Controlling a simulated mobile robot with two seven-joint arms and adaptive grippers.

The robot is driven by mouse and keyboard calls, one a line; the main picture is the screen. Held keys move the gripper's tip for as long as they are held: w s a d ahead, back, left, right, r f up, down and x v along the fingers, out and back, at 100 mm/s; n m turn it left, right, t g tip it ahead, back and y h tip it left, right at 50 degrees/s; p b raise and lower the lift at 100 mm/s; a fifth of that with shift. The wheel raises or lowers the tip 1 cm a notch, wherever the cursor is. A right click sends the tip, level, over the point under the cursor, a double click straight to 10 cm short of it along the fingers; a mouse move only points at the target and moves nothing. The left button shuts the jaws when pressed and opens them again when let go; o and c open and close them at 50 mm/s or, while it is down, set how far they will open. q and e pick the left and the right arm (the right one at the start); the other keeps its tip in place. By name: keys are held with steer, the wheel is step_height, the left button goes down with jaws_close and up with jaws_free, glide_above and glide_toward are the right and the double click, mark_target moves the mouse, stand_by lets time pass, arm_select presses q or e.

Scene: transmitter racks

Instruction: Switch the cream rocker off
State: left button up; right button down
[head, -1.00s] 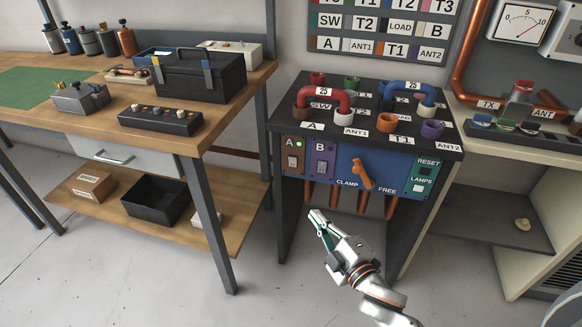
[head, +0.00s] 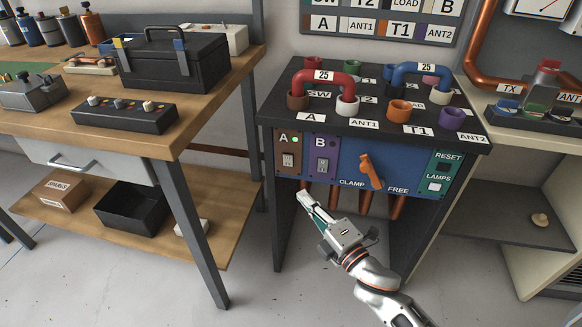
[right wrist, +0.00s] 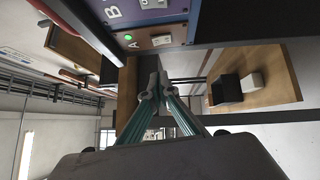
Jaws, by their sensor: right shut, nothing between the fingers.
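Two small pale rocker switches sit on the cabinet's front panel. One rocker (head: 288,160) is on the brown plate marked A, beside a lit green lamp (head: 295,140). The other rocker (head: 322,166) is on the purple plate marked B, with no lit lamp showing. I cannot tell from colour alone which one is the cream one. Both also show at the top of the right wrist view, A's rocker (right wrist: 163,40) and B's rocker (right wrist: 152,3). My right gripper (head: 303,197) is shut and empty, below and in front of plate A, apart from the panel. My left gripper is out of view.
An orange lever (head: 371,172) marked CLAMP and FREE sits on the blue panel, with RESET and LAMPS buttons to its right. Red and blue pipe links (head: 324,78) stand on the cabinet top.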

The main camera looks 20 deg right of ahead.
glide_toward(283, 158)
steer(key=w+a, duration=0.3)
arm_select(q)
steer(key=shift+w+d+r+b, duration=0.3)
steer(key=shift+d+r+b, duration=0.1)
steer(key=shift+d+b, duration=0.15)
arm_select(e)
steer(key=shift+w+d+r, duration=0.2)
steer(key=shift+w+d, duration=0.8)
steer(key=shift+w, duration=0.3)
steer(key=shift+r, duration=0.1)
